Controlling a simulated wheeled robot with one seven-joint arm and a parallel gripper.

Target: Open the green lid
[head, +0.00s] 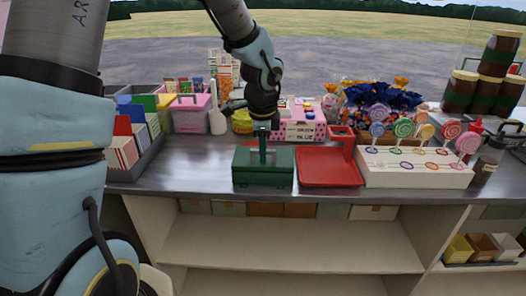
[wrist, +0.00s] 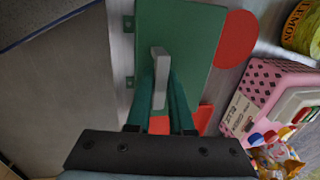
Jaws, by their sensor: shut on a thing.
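The green box (head: 263,179) stands on the counter near its front edge, and its green lid (wrist: 195,45) looks flat and closed on top. A pale grey handle (wrist: 160,64) stands up from the lid. My gripper (head: 263,160) reaches down from above to the lid. In the wrist view my gripper (wrist: 160,88) has its two teal fingers closed on the handle. Small tabs like hinges show along the lid's left edge in the wrist view. The inside of the box is hidden.
A red tray (head: 326,181) lies just right of the box, then a white lollipop stand (head: 400,176). A grey book bin (head: 140,163) is at left. Counter between bin and box is clear.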

